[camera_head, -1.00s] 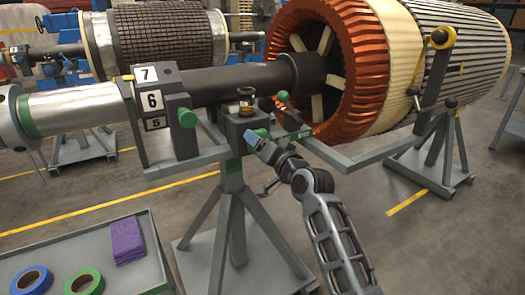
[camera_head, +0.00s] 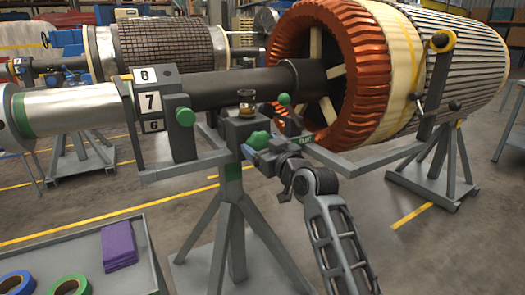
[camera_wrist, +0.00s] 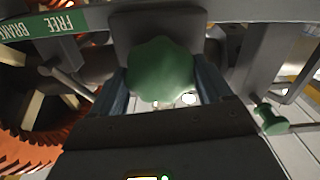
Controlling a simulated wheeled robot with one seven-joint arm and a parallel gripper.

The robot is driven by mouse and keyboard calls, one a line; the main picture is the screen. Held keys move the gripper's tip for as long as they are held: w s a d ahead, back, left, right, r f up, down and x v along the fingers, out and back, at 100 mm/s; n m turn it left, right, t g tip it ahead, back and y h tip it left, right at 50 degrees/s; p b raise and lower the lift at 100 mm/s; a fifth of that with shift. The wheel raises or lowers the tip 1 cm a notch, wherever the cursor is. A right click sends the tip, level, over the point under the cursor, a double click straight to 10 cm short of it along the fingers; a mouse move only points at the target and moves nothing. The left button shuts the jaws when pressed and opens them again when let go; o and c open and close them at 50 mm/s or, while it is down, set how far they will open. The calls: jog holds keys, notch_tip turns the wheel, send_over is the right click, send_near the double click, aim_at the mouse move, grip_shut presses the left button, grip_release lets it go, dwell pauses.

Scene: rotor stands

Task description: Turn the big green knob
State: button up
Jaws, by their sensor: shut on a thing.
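The big green knob (camera_head: 258,140) sits on the front of the grey stand's head (camera_head: 240,128). In the wrist view the lobed green knob (camera_wrist: 160,68) fills the space between the two blue-grey fingers. My gripper (camera_head: 254,151) is shut on this knob, one finger on each side; it also shows in the wrist view (camera_wrist: 162,88). The stacked number plates (camera_head: 150,101) on the shaft block read 8, 7 and 6, with 7 in the middle. The far side of the knob is hidden.
A smaller green knob (camera_head: 185,116) is on the shaft block at left. A green-tipped lever (camera_head: 284,99) and an amber cup (camera_head: 246,108) are close above my gripper. A copper-wound rotor (camera_head: 330,70) is behind. A grey cart (camera_head: 140,225) with tape rolls is front left.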

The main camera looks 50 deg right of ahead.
jog(key=shift+r+n, duration=0.15)
jog(key=shift+n, duration=0.25)
jog(key=o, duration=1)
jog(key=v, duration=0.7)
jog(key=shift+s+a, duration=0.1)
jog(key=shift+s, duration=0.3)
